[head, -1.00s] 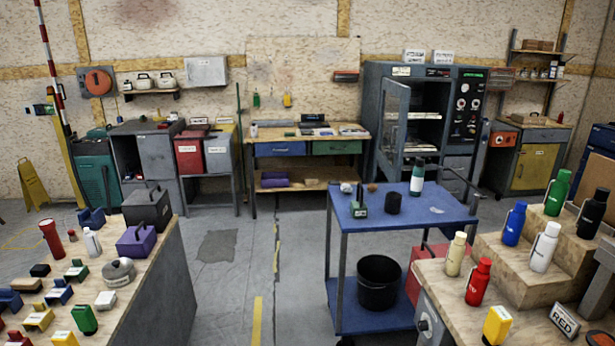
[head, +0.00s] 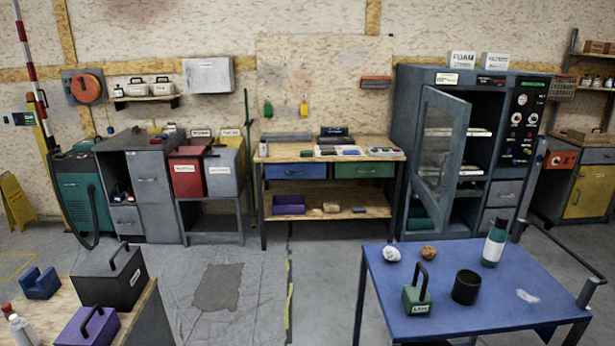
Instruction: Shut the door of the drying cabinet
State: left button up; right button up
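The drying cabinet (head: 427,76) is a tall grey-blue unit against the back wall, right of the workbench. Its door (head: 437,160) has a glass pane and stands open, swung out toward me with its hinge at the cabinet's left side. A handle shows on the door's right part. Shelves with pale items show inside the opening. A panel with dials and a green display is right of the opening. Neither of my grippers is in view.
A blue cart (head: 390,300) with a bottle, a black cup and a green weight stands before the cabinet on the right. A wooden table (head: 140,312) is at front left. The floor (head: 250,262) between them is clear. A workbench (head: 328,157) stands left of the cabinet.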

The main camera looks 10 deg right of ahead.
aim_at(439, 213)
jog(key=i+u, duration=0.2)
jog(key=i, duration=0.9)
jog(key=i+z, duration=0.35)
jog(key=i+j+z, duration=0.1)
jog(key=i+z, duration=0.25)
jog(key=i+j+z, duration=0.55)
jog(key=i+z, duration=0.15)
jog(key=i+j+z, duration=0.4)
jog(key=k, duration=0.05)
